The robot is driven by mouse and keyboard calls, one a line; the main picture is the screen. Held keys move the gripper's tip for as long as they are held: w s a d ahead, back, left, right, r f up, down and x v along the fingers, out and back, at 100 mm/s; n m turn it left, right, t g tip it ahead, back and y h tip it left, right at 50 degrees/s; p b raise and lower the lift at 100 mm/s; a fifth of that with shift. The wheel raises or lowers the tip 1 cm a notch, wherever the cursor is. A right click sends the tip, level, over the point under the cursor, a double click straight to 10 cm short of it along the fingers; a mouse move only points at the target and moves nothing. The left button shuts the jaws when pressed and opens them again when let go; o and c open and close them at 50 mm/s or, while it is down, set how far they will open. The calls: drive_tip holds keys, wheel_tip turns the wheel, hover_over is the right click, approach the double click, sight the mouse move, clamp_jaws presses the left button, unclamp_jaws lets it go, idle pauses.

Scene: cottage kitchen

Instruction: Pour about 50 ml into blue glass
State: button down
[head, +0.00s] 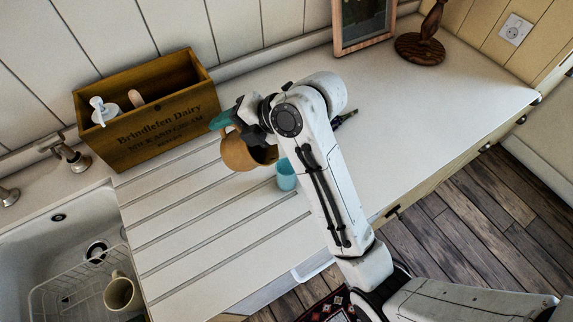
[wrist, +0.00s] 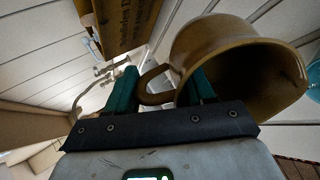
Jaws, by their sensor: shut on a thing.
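My gripper (head: 238,118) is shut on the handle of a tan-brown jug (head: 238,152). The jug also shows large in the wrist view (wrist: 225,45), with its handle between the green fingers (wrist: 160,88). The jug is held tilted, its dark mouth facing right towards the blue glass (head: 286,178). The blue glass stands on the white worktop just right of and below the jug's mouth, partly beside my arm. Only a sliver of the glass shows at the right edge of the wrist view (wrist: 314,75). I see no stream, and the levels in jug and glass cannot be told.
A wooden dairy crate (head: 150,145) holding a white dispenser stands behind on the left. The sink (head: 40,255) with a rack and a beige mug (head: 122,292) is front left. A picture frame (head: 362,25) and dark wooden stand (head: 420,48) are at the back. Worktop right of my arm is mostly clear.

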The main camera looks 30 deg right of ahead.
drive_tip(key=shift+s+d+r+t+y+b, duration=0.35)
drive_tip(key=shift+r+t+y+b, duration=0.1)
drive_tip(key=shift+b, duration=0.15)
drive_tip(key=shift+s+d+r+t+y+b, duration=0.3)
drive_tip(key=shift+r+t+y+b, duration=0.15)
drive_tip(key=shift+b, duration=0.15)
idle(2.1)
drive_tip(key=shift+r, duration=0.1)
drive_tip(key=w+a+f+g+h+p, duration=0.1)
drive_tip(key=p, duration=0.1)
drive_tip(key=f+g+h+p, duration=0.1)
drive_tip(key=p, duration=0.1)
drive_tip(key=shift+w+a+f+g+h, duration=0.3)
drive_tip(key=shift+w+a, duration=0.05)
drive_tip(key=shift+w, duration=0.05)
drive_tip(key=shift+f, duration=0.25)
drive_tip(key=shift+w+a+f+g+h+p, duration=0.2)
drive_tip(key=shift+g+h+p, duration=0.1)
drive_tip(key=shift+p, duration=0.1)
drive_tip(key=shift+w+a+f+g+h, duration=0.5)
drive_tip(key=shift+a+f+g, duration=0.05)
drive_tip(key=shift+f, duration=0.25)
drive_tip(key=shift+w+a+f+g+h, duration=0.5)
drive_tip(key=shift+f+g, duration=0.05)
drive_tip(key=shift+f, duration=0.25)
